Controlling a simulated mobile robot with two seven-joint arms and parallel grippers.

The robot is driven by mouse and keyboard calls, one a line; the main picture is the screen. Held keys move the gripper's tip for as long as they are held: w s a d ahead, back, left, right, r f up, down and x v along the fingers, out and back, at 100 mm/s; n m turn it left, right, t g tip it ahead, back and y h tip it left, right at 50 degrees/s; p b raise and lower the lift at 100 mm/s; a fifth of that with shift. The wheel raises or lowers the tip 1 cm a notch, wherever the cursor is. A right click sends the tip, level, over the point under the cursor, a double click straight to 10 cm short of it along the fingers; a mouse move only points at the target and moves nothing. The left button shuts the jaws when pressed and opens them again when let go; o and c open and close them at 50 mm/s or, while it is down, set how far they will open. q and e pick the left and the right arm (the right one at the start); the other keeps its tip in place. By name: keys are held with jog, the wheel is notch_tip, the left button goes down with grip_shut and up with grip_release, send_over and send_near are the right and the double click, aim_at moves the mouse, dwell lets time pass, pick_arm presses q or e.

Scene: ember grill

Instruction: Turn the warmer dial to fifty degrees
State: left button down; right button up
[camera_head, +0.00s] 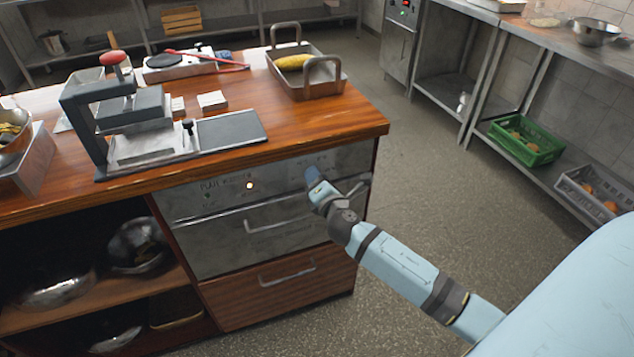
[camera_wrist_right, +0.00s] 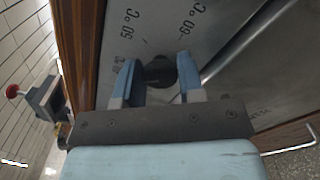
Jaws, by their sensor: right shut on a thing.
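The warmer dial (camera_wrist_right: 159,72) is a dark round knob on the grey metal warmer panel, seen in the right wrist view. Temperature marks in °C are printed around it; one looks like 50 and another like 60. My right gripper (camera_wrist_right: 157,85) is shut on the dial, with one light-blue finger on each side. In the head view my right gripper (camera_head: 314,180) is at the right end of the warmer panel (camera_head: 275,176) and hides the dial. Where the dial points cannot be read clearly. My left gripper is not in view.
The wooden counter (camera_head: 350,117) overhangs the panel and carries a press (camera_head: 130,120) and a metal tray (camera_head: 325,90). Open floor lies to the right.

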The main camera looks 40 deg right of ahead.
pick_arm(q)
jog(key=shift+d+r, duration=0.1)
pick_arm(e)
jog(key=shift+f+m, duration=0.15)
jog(key=shift+m, duration=6.25)
jog(key=o, duration=0.9)
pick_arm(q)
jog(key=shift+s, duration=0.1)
pick_arm(e)
jog(key=shift+s, duration=0.15)
